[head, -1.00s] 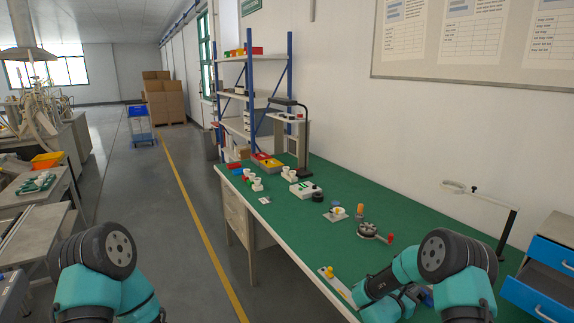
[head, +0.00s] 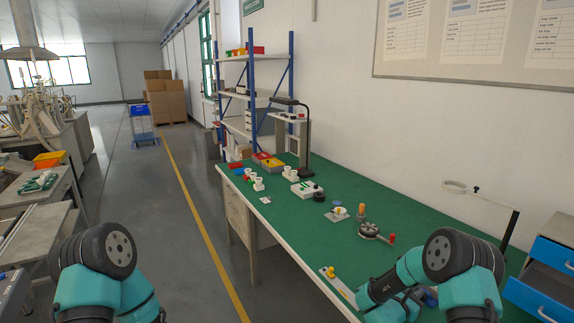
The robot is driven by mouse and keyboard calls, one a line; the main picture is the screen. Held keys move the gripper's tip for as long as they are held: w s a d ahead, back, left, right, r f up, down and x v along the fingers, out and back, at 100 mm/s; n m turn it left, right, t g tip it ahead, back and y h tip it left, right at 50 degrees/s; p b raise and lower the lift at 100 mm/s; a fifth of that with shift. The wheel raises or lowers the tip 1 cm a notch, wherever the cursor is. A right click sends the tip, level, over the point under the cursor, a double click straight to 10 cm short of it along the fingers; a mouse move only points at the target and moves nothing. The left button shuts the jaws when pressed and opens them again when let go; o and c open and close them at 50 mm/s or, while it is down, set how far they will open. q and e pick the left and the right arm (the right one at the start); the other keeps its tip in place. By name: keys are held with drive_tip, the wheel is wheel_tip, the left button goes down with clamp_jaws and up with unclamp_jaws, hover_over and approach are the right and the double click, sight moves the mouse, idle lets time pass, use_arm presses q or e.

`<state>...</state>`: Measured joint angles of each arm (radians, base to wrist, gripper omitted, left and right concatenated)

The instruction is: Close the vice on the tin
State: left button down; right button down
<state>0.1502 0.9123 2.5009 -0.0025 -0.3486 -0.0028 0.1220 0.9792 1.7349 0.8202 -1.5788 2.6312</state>
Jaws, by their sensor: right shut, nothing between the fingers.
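On the green bench, a round dark fixture (head: 369,231) has a handle with a red end (head: 392,238) pointing right. It may be the vice, but it is too small to tell whether its jaws grip a tin. A low dark round piece (head: 319,197) sits farther back and could be the tin; I cannot be sure. My right gripper (head: 416,294) is low over the near part of the bench, mostly hidden by my own arm. It is shut and empty, apart from the round fixture. A blue item (head: 430,297) shows partly beside it. My left arm is at lower left; its gripper is out of sight.
An upright orange piece (head: 362,210) and a white plate with a yellow part (head: 339,213) stand near the fixture. A pale strip with yellow pieces (head: 333,278) lies at the front edge. A ring on a dark stand (head: 508,238) and blue drawers (head: 545,270) are at right.

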drive_tip(key=shift+s+d+r+h, duration=0.2)
drive_tip(key=shift+d+r+h, duration=0.1)
drive_tip(key=shift+d+r, duration=0.45)
drive_tip(key=shift+f, duration=0.15)
drive_tip(key=shift+s+a+m, duration=0.3)
drive_tip(key=shift+s+a, duration=0.1)
drive_tip(key=shift+s, duration=0.2)
drive_tip(key=shift+g, duration=0.3)
drive_tip(key=shift+f+v, duration=0.2)
drive_tip(key=shift+v, duration=2.2)
drive_tip(key=shift+w, duration=0.15)
drive_tip(key=shift+a, duration=0.1)
